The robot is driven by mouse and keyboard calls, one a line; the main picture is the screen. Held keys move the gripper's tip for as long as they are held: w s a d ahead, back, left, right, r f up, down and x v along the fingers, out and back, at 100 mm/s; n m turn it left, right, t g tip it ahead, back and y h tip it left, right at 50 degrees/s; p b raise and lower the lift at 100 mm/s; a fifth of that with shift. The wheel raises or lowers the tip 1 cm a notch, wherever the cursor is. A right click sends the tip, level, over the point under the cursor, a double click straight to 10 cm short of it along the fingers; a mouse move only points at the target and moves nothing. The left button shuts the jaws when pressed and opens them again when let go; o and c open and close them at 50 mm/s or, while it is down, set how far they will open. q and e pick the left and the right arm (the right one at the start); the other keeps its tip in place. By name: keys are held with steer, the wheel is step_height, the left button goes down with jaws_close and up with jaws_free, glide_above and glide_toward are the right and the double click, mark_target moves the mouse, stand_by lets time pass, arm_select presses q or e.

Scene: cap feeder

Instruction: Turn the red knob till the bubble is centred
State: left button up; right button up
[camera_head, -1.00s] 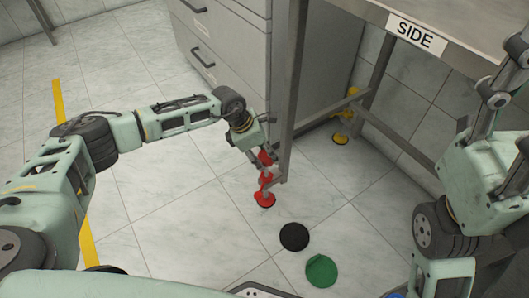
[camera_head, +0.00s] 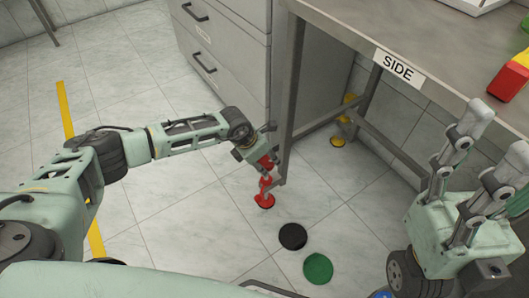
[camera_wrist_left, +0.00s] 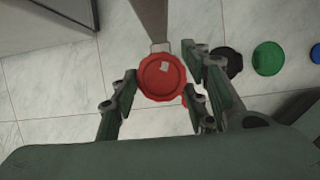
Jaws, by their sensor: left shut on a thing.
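The red knob (camera_head: 265,161) is low on the near leg of the steel table, above a red foot disc (camera_head: 264,201) on the floor. My left gripper (camera_head: 268,165) is shut on the knob. In the left wrist view the round, ridged red knob (camera_wrist_left: 161,77) with a small pale mark lies between the two fingers of my left gripper (camera_wrist_left: 160,88). My right gripper (camera_head: 498,138) is at the right, raised beside the table edge, its fingers apart and empty. No bubble can be made out.
The table (camera_head: 345,35) carries a "SIDE" label (camera_head: 399,68) and a red, yellow and green object (camera_head: 512,78). Grey drawers (camera_head: 222,60) stand behind the leg. Black (camera_head: 293,236) and green (camera_head: 318,268) discs lie on the floor. Yellow feet (camera_head: 338,141) are further back.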

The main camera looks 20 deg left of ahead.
arm_select(q)
steer(key=shift+r+n+p, duration=0.3)
steer(key=shift+n+p, duration=0.05)
steer(key=shift+n, duration=0.05)
steer(key=shift+w+f+n+t+y+p, duration=0.15)
steer(key=shift+n+t+y+p, duration=0.2)
steer(key=shift+n+p, duration=0.45)
steer(key=shift+a, duration=0.1)
steer(key=o, duration=0.9)
steer(key=shift+o, duration=1.1)
steer(key=shift+f, duration=0.1)
steer(key=v, duration=1.2)
